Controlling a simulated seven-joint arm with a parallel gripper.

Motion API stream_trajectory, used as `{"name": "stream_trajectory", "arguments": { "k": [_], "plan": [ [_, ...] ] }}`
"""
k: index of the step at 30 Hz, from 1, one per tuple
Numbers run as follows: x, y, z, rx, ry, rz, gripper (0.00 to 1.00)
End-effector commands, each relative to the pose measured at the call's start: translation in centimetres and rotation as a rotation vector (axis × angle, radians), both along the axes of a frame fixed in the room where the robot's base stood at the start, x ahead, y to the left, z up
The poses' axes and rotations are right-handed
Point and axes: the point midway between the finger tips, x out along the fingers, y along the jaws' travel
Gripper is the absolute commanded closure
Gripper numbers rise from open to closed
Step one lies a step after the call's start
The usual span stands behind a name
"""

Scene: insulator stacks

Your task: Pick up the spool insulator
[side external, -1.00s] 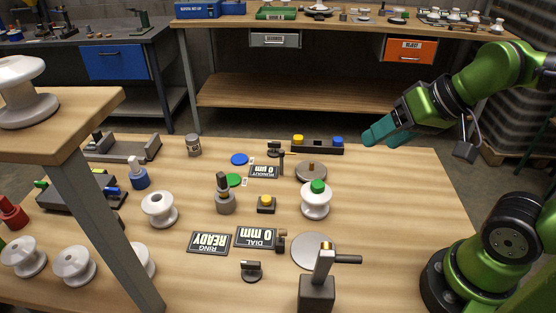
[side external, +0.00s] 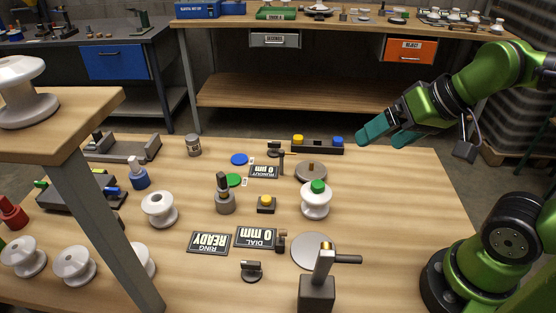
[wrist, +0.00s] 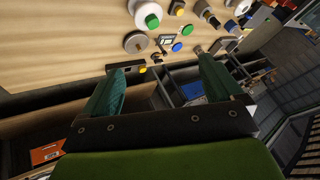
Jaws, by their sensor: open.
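Several white spool insulators are in the side external view. One (side external: 160,211) stands at the middle left of the table. Another (side external: 316,204) has a green top and stands right of centre; it also shows at the top of the wrist view (wrist: 146,13). More spools (side external: 23,258) (side external: 73,266) are at the front left, one partly hidden by a post. A large one (side external: 25,98) sits on the raised shelf. The frames do not show which is meant. My gripper (side external: 379,141) is open and empty, above the table's back right, apart from every spool; its fingers show in the wrist view (wrist: 168,66).
A grey disc (side external: 313,252) and a lever fixture (side external: 318,290) stand at the front. Ring and dial displays (side external: 209,243) lie mid-table. A dark block with yellow and blue buttons (side external: 318,147) is at the back edge.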

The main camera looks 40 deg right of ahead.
Motion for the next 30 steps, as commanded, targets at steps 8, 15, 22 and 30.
{"name": "stream_trajectory", "arguments": {
  "k": [8, 15, 22, 30],
  "plan": [
    [0.0, 0.0, 0.0, 0.0, 0.0, 0.002, 0.02],
    [1.9, 1.0, -1.9, -0.017, 0.124, 0.053, 0.02],
    [6.8, 2.5, -4.5, -0.128, 0.363, 0.195, 0.02],
    [11.3, 3.4, -7.2, -0.259, 0.558, 0.333, 0.02]
  ]
}}
